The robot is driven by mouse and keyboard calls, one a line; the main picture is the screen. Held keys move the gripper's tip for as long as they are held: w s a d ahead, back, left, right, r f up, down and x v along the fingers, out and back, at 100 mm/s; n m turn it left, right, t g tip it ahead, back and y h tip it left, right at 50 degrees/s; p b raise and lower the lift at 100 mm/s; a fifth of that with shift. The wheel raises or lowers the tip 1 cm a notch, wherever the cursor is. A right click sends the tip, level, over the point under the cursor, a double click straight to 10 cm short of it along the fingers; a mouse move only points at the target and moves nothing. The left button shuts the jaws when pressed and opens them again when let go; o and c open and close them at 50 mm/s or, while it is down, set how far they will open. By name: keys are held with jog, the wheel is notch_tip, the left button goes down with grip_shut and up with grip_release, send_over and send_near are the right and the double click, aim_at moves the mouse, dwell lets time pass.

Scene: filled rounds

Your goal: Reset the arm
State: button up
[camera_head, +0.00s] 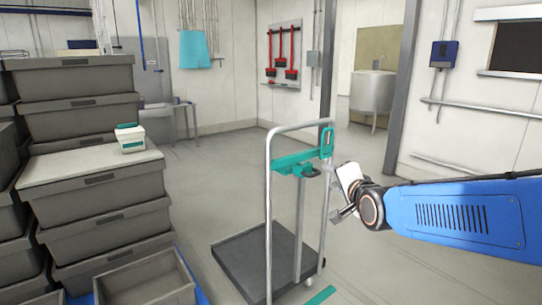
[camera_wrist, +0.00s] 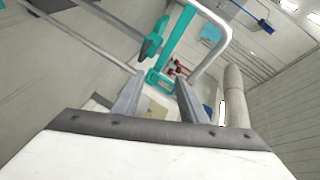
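My blue arm reaches in from the right in the head view, and my gripper (camera_head: 341,192) is at its end, beside the right upright of a cart (camera_head: 268,215). In the wrist view my gripper (camera_wrist: 158,100) shows two grey fingers standing apart with nothing between them. The cart has a light metal frame, a teal cross bracket (camera_head: 296,160) and a dark flat base. In the wrist view the teal bracket (camera_wrist: 165,60) and the curved handle (camera_wrist: 222,25) lie beyond the fingers. I cannot tell how close the fingers are to the frame.
Stacked grey crates (camera_head: 105,215) fill the left, with a small white and teal box (camera_head: 130,138) on a crate lid. An open grey crate (camera_head: 145,280) sits in front. Red tools (camera_head: 281,55) hang on the back wall. The floor behind the cart is clear.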

jog(key=s+d+f+n+g+h, duration=0.1)
jog(key=s+d+f+n+g, duration=0.2)
jog(key=s, duration=0.8)
jog(key=s+d+f+n+g+h, duration=0.1)
jog(key=s+d+f+n+g, duration=0.2)
jog(key=s+f, duration=0.4)
jog(key=s+d+f+n+g, duration=0.3)
jog(key=s+f+n+g, duration=0.1)
jog(key=s, duration=1)
jog(key=shift+s+d+f+n+g+h, duration=0.35)
jog(key=shift+s+f+n+g+h, duration=0.05)
jog(key=shift+n, duration=0.4)
jog(key=shift+c, duration=0.6)
